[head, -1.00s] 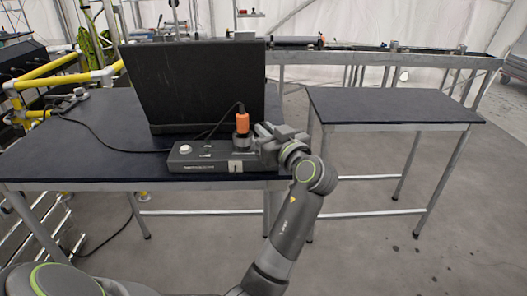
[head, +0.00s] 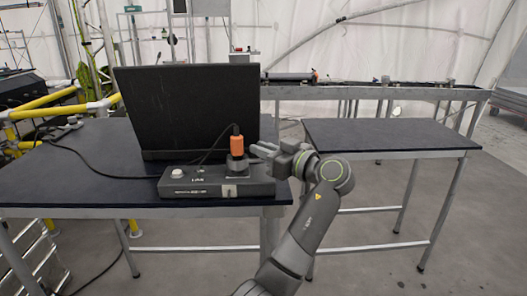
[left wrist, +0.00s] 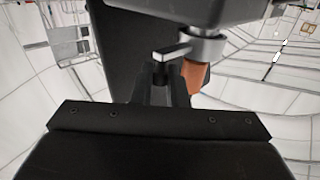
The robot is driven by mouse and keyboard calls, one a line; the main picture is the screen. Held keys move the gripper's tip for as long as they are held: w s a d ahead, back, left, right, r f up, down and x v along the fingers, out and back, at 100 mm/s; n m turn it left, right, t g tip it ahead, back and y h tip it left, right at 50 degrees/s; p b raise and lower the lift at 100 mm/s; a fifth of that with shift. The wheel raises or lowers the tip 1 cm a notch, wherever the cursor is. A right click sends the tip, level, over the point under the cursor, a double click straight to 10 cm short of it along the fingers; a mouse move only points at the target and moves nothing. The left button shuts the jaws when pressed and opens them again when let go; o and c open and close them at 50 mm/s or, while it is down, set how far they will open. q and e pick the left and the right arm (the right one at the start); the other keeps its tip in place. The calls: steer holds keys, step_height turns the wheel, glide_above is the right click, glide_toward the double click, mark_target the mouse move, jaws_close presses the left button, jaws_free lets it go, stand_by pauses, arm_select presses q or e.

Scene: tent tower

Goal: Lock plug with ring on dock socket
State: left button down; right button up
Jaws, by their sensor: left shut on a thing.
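The dock (head: 205,185) is a long dark grey box with a white knob, lying near the front edge of the left table. An orange plug (head: 236,145) stands upright in its socket, with a black cable from its top. A ring surrounds the plug's base; in the left wrist view, where the dock is at the top, the ring (left wrist: 208,48) is grey metal with a flat lever (left wrist: 173,52). My left gripper (head: 262,150) reaches in from the right of the plug, its fingers (left wrist: 162,82) shut on the lever. The exact contact is partly hidden. My right gripper is out of view.
A large black panel (head: 188,108) stands on the left table (head: 90,165) behind the dock. The cable runs left across the tabletop. A second table (head: 385,135) at the right is bare. Yellow pipes (head: 60,105) are at the far left.

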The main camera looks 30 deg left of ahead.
arm_select(q)
steer(key=c, duration=1.5)
jaws_free()
steer(key=shift+w+a, duration=0.1)
steer(key=b+v, duration=0.5)
steer(key=v, duration=1.2)
steer(key=shift+d, duration=0.25)
